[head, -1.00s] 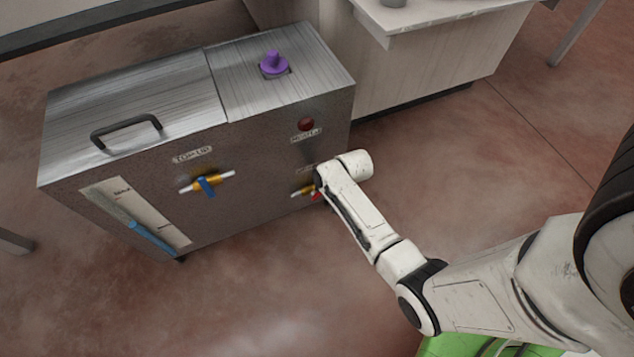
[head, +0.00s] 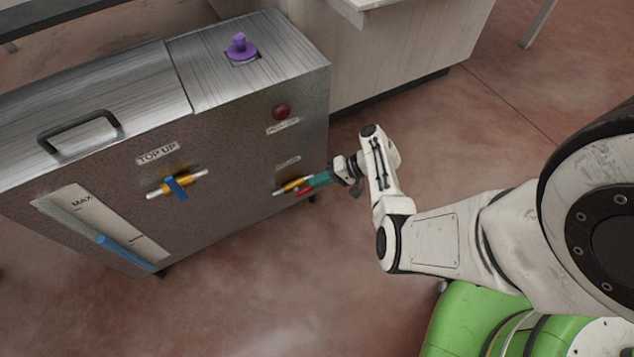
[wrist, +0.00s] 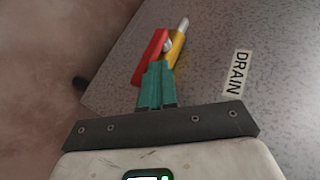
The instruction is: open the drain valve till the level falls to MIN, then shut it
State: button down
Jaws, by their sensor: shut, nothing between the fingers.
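The drain valve (head: 292,186) is a yellow body on a white pipe, low on the machine's front. Its red handle (wrist: 152,55) lies roughly along the yellow body in the wrist view, beside the DRAIN label (wrist: 237,74). My gripper (head: 318,180) has teal fingers, shut and empty. In the wrist view the fingers (wrist: 157,85) overlap the handle's near end; I cannot tell whether they touch it. The level gauge (head: 72,212) is a pale slanted strip marked MAX near its top. Blue liquid (head: 125,253) fills its lower part. I cannot read a MIN mark.
The TOP UP valve (head: 174,184) has a blue handle across its pipe. A red button (head: 281,112) sits above the drain valve, and a purple knob (head: 241,48) is on the lid. A pale bench (head: 400,60) stands behind. The floor in front is clear.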

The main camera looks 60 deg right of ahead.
jog(key=shift+s+d+f, duration=0.15)
jog(key=shift+f, duration=0.15)
dwell(0.4)
jog(key=shift+r, duration=0.1)
